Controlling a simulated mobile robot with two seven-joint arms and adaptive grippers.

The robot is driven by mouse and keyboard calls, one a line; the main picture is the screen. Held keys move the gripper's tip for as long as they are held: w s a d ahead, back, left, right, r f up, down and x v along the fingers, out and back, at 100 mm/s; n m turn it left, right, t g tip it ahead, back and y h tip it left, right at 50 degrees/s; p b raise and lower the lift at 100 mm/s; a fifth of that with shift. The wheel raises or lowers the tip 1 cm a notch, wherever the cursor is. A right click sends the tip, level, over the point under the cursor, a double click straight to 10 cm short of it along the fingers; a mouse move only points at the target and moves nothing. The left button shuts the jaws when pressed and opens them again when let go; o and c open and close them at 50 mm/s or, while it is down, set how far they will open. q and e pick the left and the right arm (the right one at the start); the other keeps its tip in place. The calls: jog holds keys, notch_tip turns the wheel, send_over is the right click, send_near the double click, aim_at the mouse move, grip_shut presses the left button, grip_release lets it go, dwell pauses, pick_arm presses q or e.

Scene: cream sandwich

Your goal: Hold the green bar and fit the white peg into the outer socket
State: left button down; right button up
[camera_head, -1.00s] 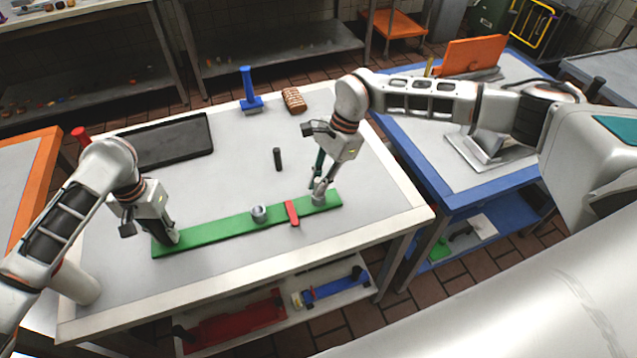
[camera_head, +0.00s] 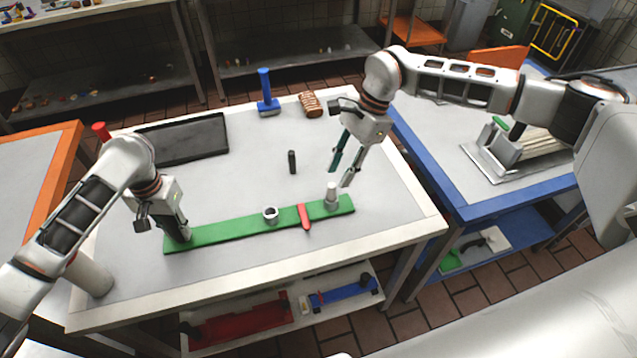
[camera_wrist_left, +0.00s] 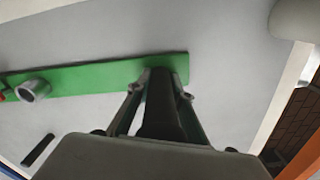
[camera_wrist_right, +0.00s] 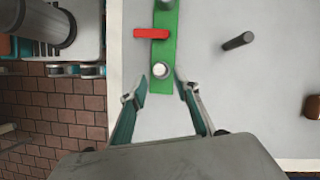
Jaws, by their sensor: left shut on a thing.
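The green bar (camera_head: 235,230) lies flat on the worktable. My left gripper (camera_head: 180,232) is shut on the dark grip at its left end (camera_wrist_left: 160,110). The white peg (camera_head: 332,190) stands upright at the outer socket (camera_head: 331,203) near the bar's right end; how deep it sits is hard to tell. The peg's round top shows in the right wrist view (camera_wrist_right: 160,69). My right gripper (camera_head: 340,177) is open and empty, just above the peg. The grey middle socket (camera_head: 270,214) is empty. A red crosspiece (camera_head: 304,217) lies across the bar between the sockets.
A black tray (camera_head: 185,139), a blue-handled tool (camera_head: 266,93) and a brown striped loaf (camera_head: 311,104) are at the table's back. The table between them and the bar is mostly clear.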

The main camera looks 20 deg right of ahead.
jog(key=v, duration=0.6)
pick_arm(q)
jog(key=c, duration=1.6)
grip_release()
jog(key=shift+c, duration=0.2)
pick_arm(e)
jog(key=shift+f, duration=0.1)
pick_arm(q)
jog(key=shift+r, duration=4.5)
jog(key=o, duration=0.6)
